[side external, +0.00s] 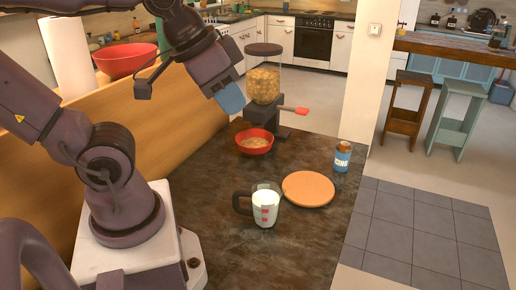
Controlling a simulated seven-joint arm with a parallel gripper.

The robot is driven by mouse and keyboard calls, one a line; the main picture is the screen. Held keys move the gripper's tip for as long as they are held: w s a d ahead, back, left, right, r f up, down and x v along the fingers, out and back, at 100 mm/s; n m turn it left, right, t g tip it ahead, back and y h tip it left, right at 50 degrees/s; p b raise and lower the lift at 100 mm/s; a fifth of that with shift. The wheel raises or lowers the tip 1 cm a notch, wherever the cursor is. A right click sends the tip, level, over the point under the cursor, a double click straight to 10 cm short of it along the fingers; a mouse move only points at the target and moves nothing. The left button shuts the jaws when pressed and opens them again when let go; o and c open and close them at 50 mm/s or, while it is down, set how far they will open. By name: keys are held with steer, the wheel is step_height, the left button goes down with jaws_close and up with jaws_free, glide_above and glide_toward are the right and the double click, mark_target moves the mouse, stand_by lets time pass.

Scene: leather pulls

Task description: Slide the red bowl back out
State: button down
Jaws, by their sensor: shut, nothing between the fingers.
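The small red bowl (255,148) sits on the dark counter and holds pale tan food. It is at the foot of the cereal dispenser (264,84), which has a clear hopper full of cereal, a black base and a red handle. I cannot tell how far the bowl is under the spout. My gripper (231,101), with a blue end, is shut and empty. In the picture it is above and left of the bowl, beside the hopper, apart from the bowl.
A measuring jug (265,208) with white contents, a round orange board (308,189) and a blue-labelled bottle (342,157) stand on the counter (310,240). A larger red bowl (125,62) sits on the wooden ledge (180,95). The counter's near part is clear.

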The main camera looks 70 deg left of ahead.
stand_by(0.3)
steer(key=c, duration=1.4)
jaws_free()
steer(key=shift+a+f, duration=0.1)
steer(key=shift+a, duration=0.1)
steer(key=w+a+f+g+y, duration=0.2)
steer(key=a+f, duration=0.2)
steer(key=a, duration=0.5)
steer(key=w+a+f+m+g+y, duration=0.1)
steer(key=a+f+y, duration=0.1)
steer(key=a+f, duration=0.5)
steer(key=w+a+f+g+y, duration=0.2)
steer(key=a, duration=0.8)
steer(key=w+a+f+m+t+h, duration=0.2)
steer(key=a+f+m, duration=0.3)
steer(key=f+m, duration=0.4)
steer(key=w+m+t, duration=0.1)
steer(key=m, duration=0.2)
steer(key=shift+a+f+h, duration=0.2)
steer(key=shift+a+h, duration=0.1)
steer(key=shift+a, duration=0.1)
steer(key=shift+w, duration=0.1)
